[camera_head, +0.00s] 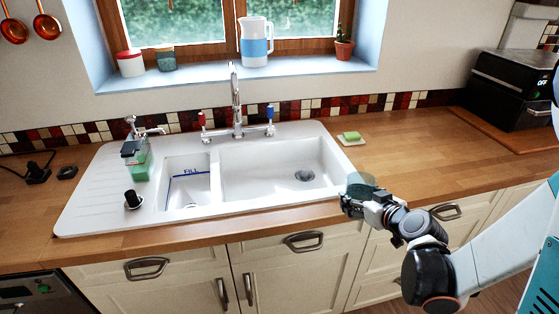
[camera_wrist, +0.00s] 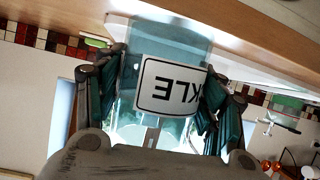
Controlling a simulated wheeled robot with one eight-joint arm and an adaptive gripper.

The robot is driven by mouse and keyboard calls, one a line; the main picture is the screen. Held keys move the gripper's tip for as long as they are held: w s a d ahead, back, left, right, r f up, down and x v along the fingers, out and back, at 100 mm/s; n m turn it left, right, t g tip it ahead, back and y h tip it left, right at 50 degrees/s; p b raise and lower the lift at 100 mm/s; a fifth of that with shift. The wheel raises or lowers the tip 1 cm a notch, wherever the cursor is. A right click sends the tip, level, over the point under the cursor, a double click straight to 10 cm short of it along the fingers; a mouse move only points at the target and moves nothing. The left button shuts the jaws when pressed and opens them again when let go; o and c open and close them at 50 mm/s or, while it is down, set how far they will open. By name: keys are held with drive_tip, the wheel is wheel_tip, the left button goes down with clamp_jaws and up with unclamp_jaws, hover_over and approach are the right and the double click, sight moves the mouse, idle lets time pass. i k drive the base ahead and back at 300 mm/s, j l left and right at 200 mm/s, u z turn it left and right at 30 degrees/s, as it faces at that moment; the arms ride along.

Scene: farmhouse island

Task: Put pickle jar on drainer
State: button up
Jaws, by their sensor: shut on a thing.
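My gripper (camera_head: 353,198) is at the front right of the sink, above the counter's front edge. It is shut on the pickle jar (camera_head: 361,181), a clear bluish glass jar. In the wrist view the jar (camera_wrist: 165,40) sits between the fingers, and its white label, upside down there, reads "KLE". The drainer (camera_head: 95,195) is the ribbed white board on the left of the sink unit. A soap dispenser (camera_head: 136,160) with green liquid and a small black-topped object (camera_head: 133,199) stand at its right side.
The sink has a small basin (camera_head: 188,185) and a large basin (camera_head: 270,165), with a tall tap (camera_head: 236,105) behind. A green soap on a dish (camera_head: 351,137) lies right of the sink. The left part of the drainer is clear.

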sight(95, 205)
drive_tip(key=k+j+u, duration=0.1)
drive_tip(key=j, duration=0.55)
drive_tip(key=k+j+u, duration=0.15)
drive_tip(key=j, duration=0.5)
drive_tip(key=k+j+u, duration=0.1)
drive_tip(key=j, duration=0.55)
